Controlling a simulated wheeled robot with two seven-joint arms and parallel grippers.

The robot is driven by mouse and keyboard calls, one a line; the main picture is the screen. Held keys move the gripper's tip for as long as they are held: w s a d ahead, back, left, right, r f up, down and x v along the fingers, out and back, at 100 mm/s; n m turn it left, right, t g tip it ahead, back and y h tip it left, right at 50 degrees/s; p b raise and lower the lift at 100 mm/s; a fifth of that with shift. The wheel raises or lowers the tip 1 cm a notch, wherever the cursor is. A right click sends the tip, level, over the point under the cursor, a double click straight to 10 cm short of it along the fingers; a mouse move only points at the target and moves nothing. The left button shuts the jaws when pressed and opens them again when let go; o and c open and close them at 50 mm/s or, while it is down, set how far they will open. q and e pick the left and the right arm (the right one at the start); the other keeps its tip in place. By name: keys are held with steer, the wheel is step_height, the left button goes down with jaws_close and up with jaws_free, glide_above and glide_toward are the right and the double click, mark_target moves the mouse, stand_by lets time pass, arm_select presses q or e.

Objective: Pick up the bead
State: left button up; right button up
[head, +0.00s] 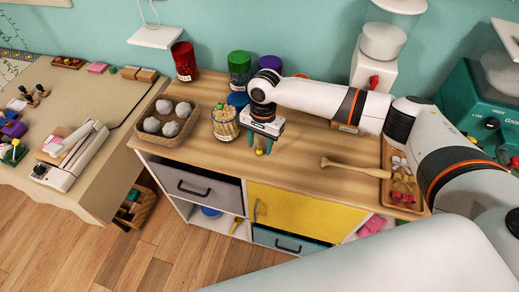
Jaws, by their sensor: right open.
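A small yellow bead (260,151) lies on the wooden cabinet top (300,168), near its front edge. My right gripper (260,147) points down over the bead with its two teal fingers apart. The fingertips appear to be on either side of the bead, the bead showing between them and slightly nearer the front edge. I cannot tell whether the fingers touch the cabinet top. My left gripper is not in view.
Close left of the gripper stands a jar of light pegs (225,124), then a basket (150,135) of grey balls. A wooden mallet-like tool (352,168) lies to the right, before a tray of bows (403,182). Coloured canisters (240,70) stand behind.

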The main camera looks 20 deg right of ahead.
steer(key=shift+f, duration=0.9)
steer(key=shift+c, duration=0.3)
jaws_close()
